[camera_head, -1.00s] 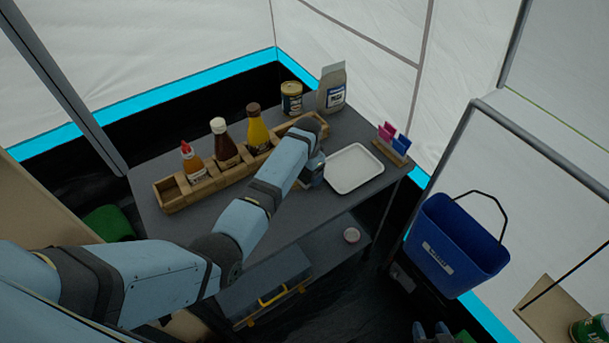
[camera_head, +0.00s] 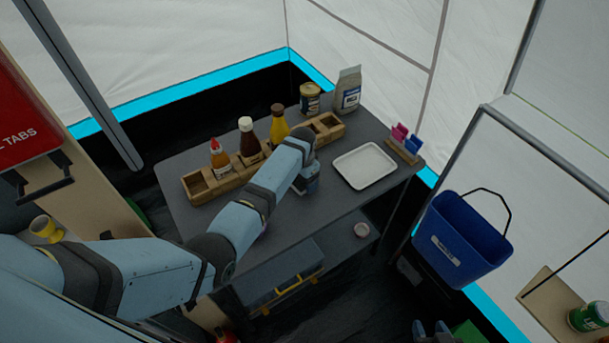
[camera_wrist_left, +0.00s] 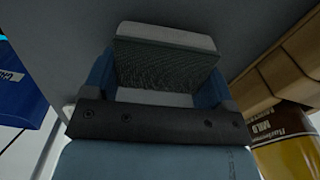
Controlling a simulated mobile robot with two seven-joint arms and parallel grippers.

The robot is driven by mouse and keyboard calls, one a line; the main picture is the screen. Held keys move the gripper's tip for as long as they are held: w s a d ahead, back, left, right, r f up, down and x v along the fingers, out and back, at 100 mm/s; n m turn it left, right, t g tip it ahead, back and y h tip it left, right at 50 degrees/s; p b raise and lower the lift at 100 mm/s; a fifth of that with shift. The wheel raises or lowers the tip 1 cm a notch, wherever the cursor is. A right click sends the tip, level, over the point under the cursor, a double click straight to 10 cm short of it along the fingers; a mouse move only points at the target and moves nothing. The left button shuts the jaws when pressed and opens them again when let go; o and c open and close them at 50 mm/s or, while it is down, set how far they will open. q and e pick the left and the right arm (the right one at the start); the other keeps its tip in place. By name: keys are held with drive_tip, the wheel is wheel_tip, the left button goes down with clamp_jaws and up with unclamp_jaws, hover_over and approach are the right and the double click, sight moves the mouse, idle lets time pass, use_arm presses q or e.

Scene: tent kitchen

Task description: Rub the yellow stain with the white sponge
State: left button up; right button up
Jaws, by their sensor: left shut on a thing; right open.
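My left gripper (camera_head: 306,184) is low over the grey table (camera_head: 228,212), between the condiment rack and the white tray. In the left wrist view this gripper (camera_wrist_left: 158,88) is shut on the sponge (camera_wrist_left: 165,40), which has a white edge and a darker, grey textured face. I cannot tell whether the sponge touches the tabletop. In the head view the sponge is hidden by my gripper. I see no yellow stain in either view; my left arm covers part of the table. My right gripper (camera_head: 432,330) is open at the bottom edge, partly cut off.
A wooden rack (camera_head: 200,185) with several sauce bottles stands behind my left gripper. The white tray (camera_head: 364,166) lies to its right.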

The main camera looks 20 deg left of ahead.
use_arm(q)
drive_tip(key=r+p, duration=0.1)
drive_tip(key=r, duration=0.1)
drive_tip(key=r+p, duration=0.2)
drive_tip(key=shift+w+d+r, duration=0.15)
drive_tip(key=shift+w+r, duration=0.05)
wheel_tip(320, 180, up, 2)
drive_tip(key=shift+r+p, duration=0.1)
drive_tip(key=shift+p, duration=0.95)
drive_tip(key=shift+r+p, duration=0.3)
drive_tip(key=shift+r, duration=0.05)
